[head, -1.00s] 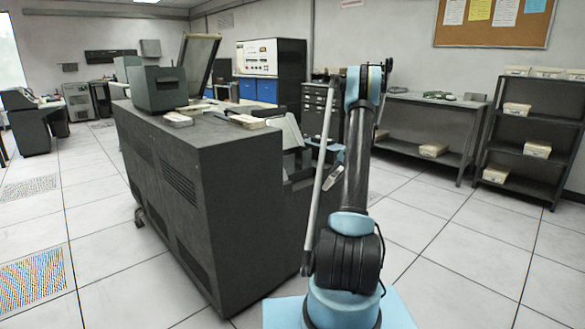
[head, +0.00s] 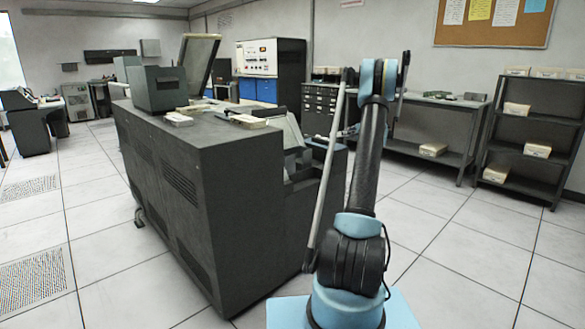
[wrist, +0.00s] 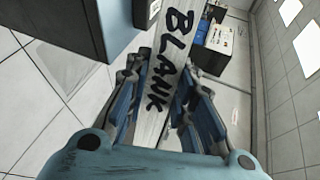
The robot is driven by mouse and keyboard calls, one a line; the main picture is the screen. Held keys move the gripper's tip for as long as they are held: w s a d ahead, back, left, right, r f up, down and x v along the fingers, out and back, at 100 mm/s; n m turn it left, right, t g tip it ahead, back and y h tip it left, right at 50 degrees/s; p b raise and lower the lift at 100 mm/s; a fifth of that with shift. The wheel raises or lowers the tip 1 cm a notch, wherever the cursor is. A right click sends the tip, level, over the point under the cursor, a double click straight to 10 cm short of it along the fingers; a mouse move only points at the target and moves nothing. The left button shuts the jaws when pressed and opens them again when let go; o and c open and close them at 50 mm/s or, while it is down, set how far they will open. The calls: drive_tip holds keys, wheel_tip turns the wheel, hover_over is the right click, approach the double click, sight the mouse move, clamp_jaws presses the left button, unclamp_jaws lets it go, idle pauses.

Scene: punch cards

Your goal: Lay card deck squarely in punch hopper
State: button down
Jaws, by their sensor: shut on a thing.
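In the wrist view my gripper (wrist: 165,95) is shut on a long pale card deck (wrist: 172,50) marked "BLANK" in black letters. The deck sits between the blue-padded fingers, and its far end runs past the top of the picture. In the head view my arm rises in front of the right end of the large dark grey punch machine (head: 215,205). A sloping pale plate (head: 292,132) stands above a recess at the machine's right end. I cannot tell for certain which part is the hopper.
Two pale card stacks (head: 178,119) (head: 247,121) lie on the machine's top, near a grey box (head: 158,88) and a raised lid (head: 197,60). A workbench (head: 440,102) and a shelf rack (head: 528,150) stand at the right. Floor between is clear.

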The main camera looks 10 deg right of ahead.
drive_tip(key=s+a+r+n+y, duration=0.2)
drive_tip(key=a+y, duration=0.1)
drive_tip(key=a, duration=1.2)
drive_tip(key=s+a+r+n+y, duration=0.15)
drive_tip(key=a+y, duration=0.25)
drive_tip(key=a, duration=1.2)
drive_tip(key=shift+n+t, duration=0.3)
drive_tip(key=shift+n, duration=0.05)
drive_tip(key=f, duration=1.8)
drive_tip(key=shift+s+d, duration=0.3)
drive_tip(key=shift+s, duration=0.05)
drive_tip(key=c, duration=1.4)
unclamp_jaws()
drive_tip(key=shift+f, duration=0.1)
drive_tip(key=shift+o, duration=0.2)
